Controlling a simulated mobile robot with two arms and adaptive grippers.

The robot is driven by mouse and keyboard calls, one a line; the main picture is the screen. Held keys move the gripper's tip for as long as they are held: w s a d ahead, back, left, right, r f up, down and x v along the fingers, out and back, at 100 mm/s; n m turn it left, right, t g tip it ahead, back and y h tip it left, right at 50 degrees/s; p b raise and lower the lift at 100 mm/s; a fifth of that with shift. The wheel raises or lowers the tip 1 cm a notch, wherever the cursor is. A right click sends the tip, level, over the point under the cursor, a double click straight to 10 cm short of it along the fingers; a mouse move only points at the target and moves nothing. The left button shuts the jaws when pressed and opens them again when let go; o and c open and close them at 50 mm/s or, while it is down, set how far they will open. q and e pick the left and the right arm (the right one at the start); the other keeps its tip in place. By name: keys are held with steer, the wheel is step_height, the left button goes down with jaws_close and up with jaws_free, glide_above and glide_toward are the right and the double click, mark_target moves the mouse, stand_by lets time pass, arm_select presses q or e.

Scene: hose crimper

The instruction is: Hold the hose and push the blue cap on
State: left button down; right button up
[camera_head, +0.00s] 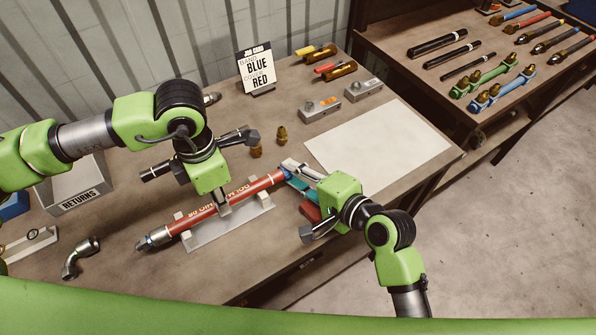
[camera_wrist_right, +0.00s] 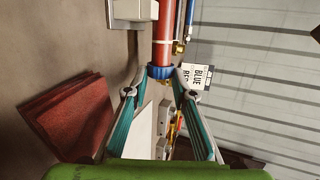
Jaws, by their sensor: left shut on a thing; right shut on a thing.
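The red hose (camera_head: 255,187) lies across a grey cradle plate (camera_head: 230,231) with light supports, with a metal fitting (camera_head: 155,239) at its lower left end. My left gripper (camera_head: 223,207) comes down from above and is shut on the hose near its middle. My right gripper (camera_head: 290,172) is at the hose's right end, shut on the blue cap (camera_wrist_right: 160,72). In the right wrist view the cap sits between the fingertips, in line with the hose (camera_wrist_right: 162,35) and touching its end. How far the cap is on cannot be told.
A job card (camera_head: 257,67) reading BLUE and RED stands at the back. A white sheet (camera_head: 378,143) lies to the right. Brass fittings (camera_head: 281,134) stand behind the hose. A dark red pad (camera_wrist_right: 65,120) shows near my right gripper. A returns box (camera_head: 75,190) is left.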

steer(key=shift+s+a, duration=0.35)
steer(key=shift+a, duration=0.15)
steer(key=o, duration=0.8)
steer(key=shift+r, duration=0.1)
steer(key=shift+s+d, duration=0.15)
steer(key=shift+d, duration=0.1)
steer(key=v, duration=1.1)
steer(key=shift+s+r, duration=0.15)
steer(key=shift+s, duration=0.05)
arm_select(q)
steer(key=c, duration=1.8)
jaws_free()
steer(key=shift+c, duration=0.2)
